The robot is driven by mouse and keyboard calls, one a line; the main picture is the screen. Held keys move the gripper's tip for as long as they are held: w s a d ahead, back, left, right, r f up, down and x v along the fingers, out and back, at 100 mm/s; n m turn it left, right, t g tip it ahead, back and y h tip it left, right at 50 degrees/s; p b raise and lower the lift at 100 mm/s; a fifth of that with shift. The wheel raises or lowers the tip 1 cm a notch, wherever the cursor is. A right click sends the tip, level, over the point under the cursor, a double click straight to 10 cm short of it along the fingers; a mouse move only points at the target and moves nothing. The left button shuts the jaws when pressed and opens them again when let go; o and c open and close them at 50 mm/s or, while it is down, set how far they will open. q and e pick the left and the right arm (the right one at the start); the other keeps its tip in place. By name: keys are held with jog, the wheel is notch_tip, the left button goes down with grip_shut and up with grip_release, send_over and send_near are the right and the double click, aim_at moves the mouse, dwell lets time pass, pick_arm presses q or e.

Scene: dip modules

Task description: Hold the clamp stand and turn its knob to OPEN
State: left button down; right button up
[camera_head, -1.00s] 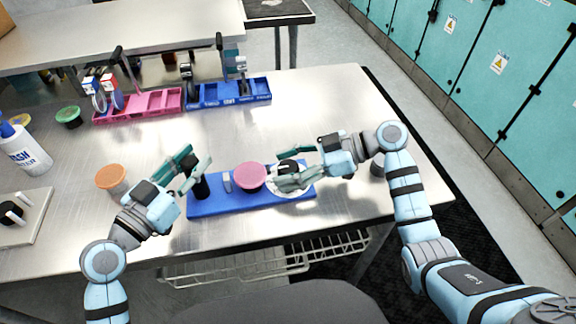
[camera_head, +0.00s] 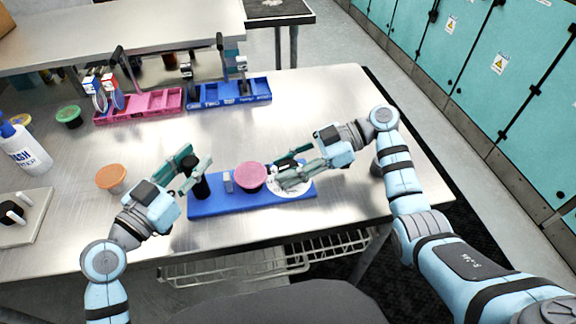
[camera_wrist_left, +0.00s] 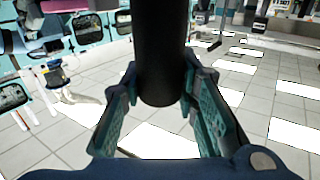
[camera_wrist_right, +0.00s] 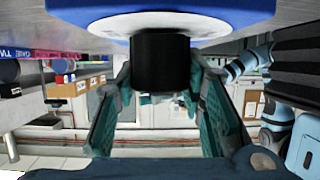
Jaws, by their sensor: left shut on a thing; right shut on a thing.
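The clamp stand is a blue base (camera_head: 215,207) on the steel table with a black post (camera_head: 201,188) at its left end and a white dial with a black knob at its right end. My left gripper (camera_head: 194,172) is shut on the black post, which also stands between its fingers in the left wrist view (camera_wrist_left: 160,60). My right gripper (camera_head: 287,176) is shut on the black knob (camera_wrist_right: 160,62), below the white dial (camera_wrist_right: 150,24) in the right wrist view. It hides most of the knob and part of the dial in the head view, so the dial's marks are unreadable.
A pink-lidded jar (camera_head: 251,176) stands at the middle of the blue base, close to my right fingers. An orange-lidded jar (camera_head: 112,179) stands to the left. Pink (camera_head: 140,106) and blue (camera_head: 230,93) trays sit at the back. The table centre is clear.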

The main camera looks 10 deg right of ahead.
jog(key=shift+n+g+h, duration=0.3)
jog(key=shift+n+g, duration=1.1)
jog(key=shift+g, duration=0.2)
jog(key=shift+n+g, duration=0.3)
jog(key=shift+g, duration=0.1)
jog(key=o, duration=1.2)
jog(key=shift+f, duration=0.1)
